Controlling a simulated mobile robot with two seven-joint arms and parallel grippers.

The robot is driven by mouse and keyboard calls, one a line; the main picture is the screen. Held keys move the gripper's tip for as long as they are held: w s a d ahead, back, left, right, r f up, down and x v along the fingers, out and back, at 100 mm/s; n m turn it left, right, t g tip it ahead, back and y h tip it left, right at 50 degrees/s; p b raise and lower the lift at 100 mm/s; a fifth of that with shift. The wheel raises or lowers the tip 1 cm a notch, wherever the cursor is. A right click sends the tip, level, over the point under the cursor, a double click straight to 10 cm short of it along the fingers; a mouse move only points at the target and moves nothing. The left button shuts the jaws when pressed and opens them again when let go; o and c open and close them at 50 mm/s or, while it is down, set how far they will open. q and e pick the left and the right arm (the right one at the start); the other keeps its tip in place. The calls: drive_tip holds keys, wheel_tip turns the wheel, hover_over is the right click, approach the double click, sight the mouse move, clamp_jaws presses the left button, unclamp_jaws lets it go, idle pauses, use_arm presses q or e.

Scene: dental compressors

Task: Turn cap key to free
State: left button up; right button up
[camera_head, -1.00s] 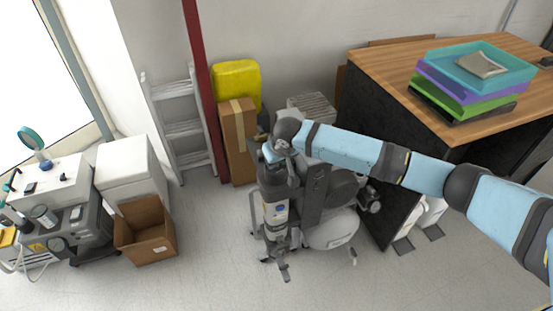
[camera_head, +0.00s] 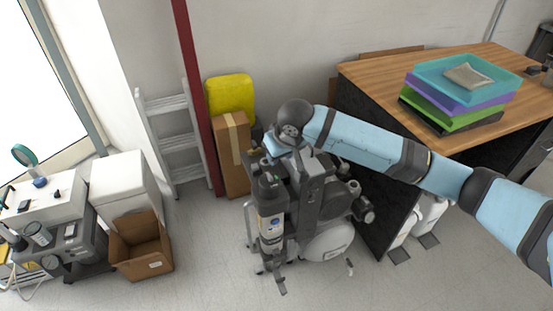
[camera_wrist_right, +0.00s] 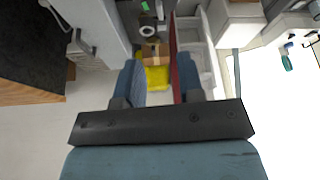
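The grey compressor (camera_head: 328,242) stands on the floor in the middle of the head view, with a labelled upright cylinder (camera_head: 271,226) on its left side. My right arm reaches over it from the right, and its wrist is above the top of the compressor. In the right wrist view my right gripper (camera_wrist_right: 157,62) has its two blue fingers apart with nothing held between them. Part of the compressor, with a small green spot (camera_wrist_right: 145,6) and a round dark piece (camera_wrist_right: 147,31), shows beyond the fingers at the top edge. I cannot make out the cap key. My left gripper is not in view.
A cardboard box (camera_head: 233,150) and a yellow case (camera_head: 230,95) stand behind the compressor, beside a red post (camera_head: 199,100) and a ladder (camera_head: 178,143). A desk (camera_head: 365,70) with stacked trays stands right. An open carton (camera_head: 140,262) is left, with free floor between.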

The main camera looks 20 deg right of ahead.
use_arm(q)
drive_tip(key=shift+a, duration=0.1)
use_arm(e)
drive_tip(key=shift+s+r, duration=0.1)
drive_tip(key=shift+r, duration=0.1)
drive_tip(key=g+p, duration=0.4)
drive_tip(key=p, duration=0.3)
hover_over(270, 175)
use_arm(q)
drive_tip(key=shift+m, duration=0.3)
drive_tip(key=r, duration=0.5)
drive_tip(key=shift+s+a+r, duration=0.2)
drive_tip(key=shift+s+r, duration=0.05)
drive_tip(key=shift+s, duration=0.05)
use_arm(e)
drive_tip(key=shift+h, duration=0.4)
wheel_tip(270, 175, down, 13)
drive_tip(key=shift+r, duration=0.1)
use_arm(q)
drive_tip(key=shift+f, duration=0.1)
use_arm(e)
clamp_jaws()
